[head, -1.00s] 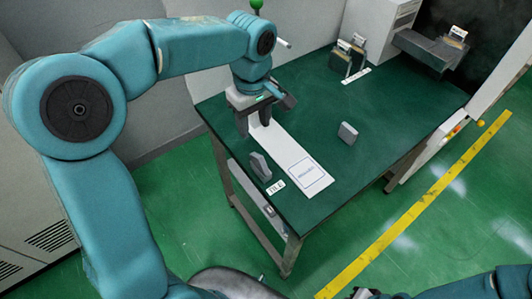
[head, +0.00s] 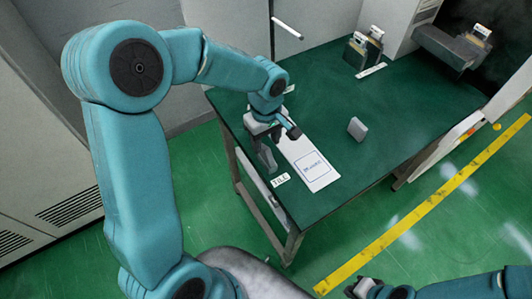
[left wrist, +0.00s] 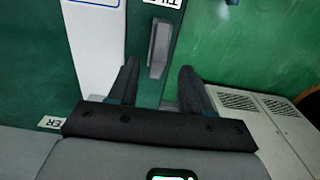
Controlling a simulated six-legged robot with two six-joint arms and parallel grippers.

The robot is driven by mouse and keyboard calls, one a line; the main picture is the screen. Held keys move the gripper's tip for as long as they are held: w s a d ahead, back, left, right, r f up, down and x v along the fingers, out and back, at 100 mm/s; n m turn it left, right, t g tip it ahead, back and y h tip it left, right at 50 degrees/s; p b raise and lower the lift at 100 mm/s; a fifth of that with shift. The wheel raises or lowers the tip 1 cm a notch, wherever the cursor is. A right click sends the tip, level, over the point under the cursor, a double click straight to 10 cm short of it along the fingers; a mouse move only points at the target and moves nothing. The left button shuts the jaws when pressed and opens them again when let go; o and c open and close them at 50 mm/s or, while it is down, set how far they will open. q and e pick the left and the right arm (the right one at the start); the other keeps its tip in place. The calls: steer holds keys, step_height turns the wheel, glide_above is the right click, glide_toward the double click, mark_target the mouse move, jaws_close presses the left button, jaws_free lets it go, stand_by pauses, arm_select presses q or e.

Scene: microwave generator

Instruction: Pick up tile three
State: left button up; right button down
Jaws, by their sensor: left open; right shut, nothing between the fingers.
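A thin grey tile (head: 268,158) stands on the green table (head: 330,205) beside the TILE label, near the left edge. A second grey tile (head: 357,128) stands right of the white strip (head: 300,155). I cannot read a number on either. My left gripper (head: 271,139) is open just above the near-edge tile and partly covers it. In the left wrist view the tile (left wrist: 159,48) shows just beyond the gap between the open fingers (left wrist: 158,72), apart from them. My right gripper (head: 366,288) is empty and shut at the bottom edge, away from the table.
The TILE label (head: 281,180) lies on the near left edge. Dark grey holders (head: 362,52) with a label strip (head: 370,70) stand at the back. A grey machine part (head: 445,48) is at the back right.

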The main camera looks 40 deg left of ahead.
mark_target(266, 148)
arm_select(q)
steer(key=f, duration=0.2)
steer(key=f+p, duration=0.1)
steer(key=f, duration=0.1)
steer(key=shift+w+a+f, duration=0.15)
steer(key=shift+w+f, duration=0.05)
steer(key=shift+f, duration=0.2)
steer(key=shift+s+r, duration=0.1)
steer(key=shift+s, duration=0.05)
steer(key=shift+c, duration=0.9)
jaws_close()
steer(key=shift+r, duration=0.1)
